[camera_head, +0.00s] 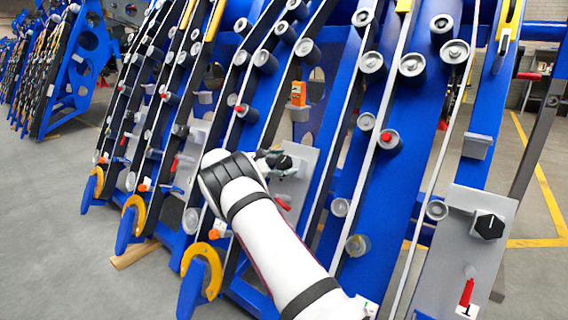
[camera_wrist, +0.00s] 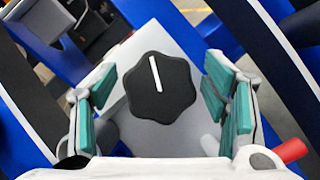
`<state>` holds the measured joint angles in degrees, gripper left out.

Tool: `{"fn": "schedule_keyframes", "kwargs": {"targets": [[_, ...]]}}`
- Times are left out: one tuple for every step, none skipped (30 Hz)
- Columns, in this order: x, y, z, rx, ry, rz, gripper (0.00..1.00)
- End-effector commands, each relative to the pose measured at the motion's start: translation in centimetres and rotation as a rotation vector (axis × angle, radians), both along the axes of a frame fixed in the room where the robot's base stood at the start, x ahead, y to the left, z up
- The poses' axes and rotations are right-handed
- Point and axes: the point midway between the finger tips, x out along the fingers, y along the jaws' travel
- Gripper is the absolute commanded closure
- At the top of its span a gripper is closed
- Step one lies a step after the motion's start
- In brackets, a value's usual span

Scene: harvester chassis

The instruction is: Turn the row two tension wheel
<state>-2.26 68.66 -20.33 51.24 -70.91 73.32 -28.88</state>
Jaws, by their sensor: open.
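The tension wheel in front of my gripper is a black lobed knob (camera_wrist: 160,88) with a white line, mounted on a grey plate (camera_wrist: 190,38). In the wrist view it lies between my two teal-padded fingers, with a gap on each side. My gripper (camera_wrist: 160,100) is open. In the head view my gripper (camera_head: 272,160) is at the grey plate of a middle row, and the knob there (camera_head: 284,163) is partly hidden by it. Another black knob (camera_head: 489,226) sits on the nearer grey plate at the right. I cannot tell from the pictures which row is numbered two.
Blue row frames with rollers and belts stand side by side. A red handle (camera_wrist: 291,150) lies close to my right finger in the wrist view. Another red handle (camera_head: 466,292) is on the right plate. The grey floor (camera_head: 60,220) is open at the left.

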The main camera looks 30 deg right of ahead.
Motion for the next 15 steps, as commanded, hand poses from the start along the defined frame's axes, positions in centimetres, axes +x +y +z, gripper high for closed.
{"fn": "schedule_keyframes", "kwargs": {"targets": [[0.1, 0.5, 0.1, 0.001, 0.000, 0.003, 0.32], [0.1, 0.9, 0.1, 0.001, 0.000, 0.003, 0.32], [0.1, 1.4, 0.1, -0.001, 0.000, 0.003, 0.32], [0.1, 1.9, 0.2, -0.001, 0.000, 0.003, 0.32], [0.1, 2.4, 0.3, -0.001, 0.000, 0.004, 0.32], [0.1, 3.2, 0.4, -0.001, -0.001, 0.004, 0.32], [0.1, 3.8, 0.4, -0.001, -0.001, 0.004, 0.32], [0.1, 4.5, 0.5, 0.000, -0.001, 0.005, 0.32], [0.1, 5.3, 0.6, 0.000, -0.001, 0.003, 0.32], [0.0, 5.9, 0.6, -0.001, -0.001, 0.004, 0.32], [0.1, 6.6, 0.7, -0.001, 0.000, 0.004, 0.32], [0.0, 7.3, 0.7, 0.000, -0.001, 0.003, 0.32], [0.0, 7.9, 0.8, 0.001, -0.001, 0.003, 0.32], [0.0, 8.5, 0.8, 0.001, 0.000, 0.003, 0.32], [0.0, 9.1, 0.9, 0.000, 0.000, 0.004, 0.32]]}}
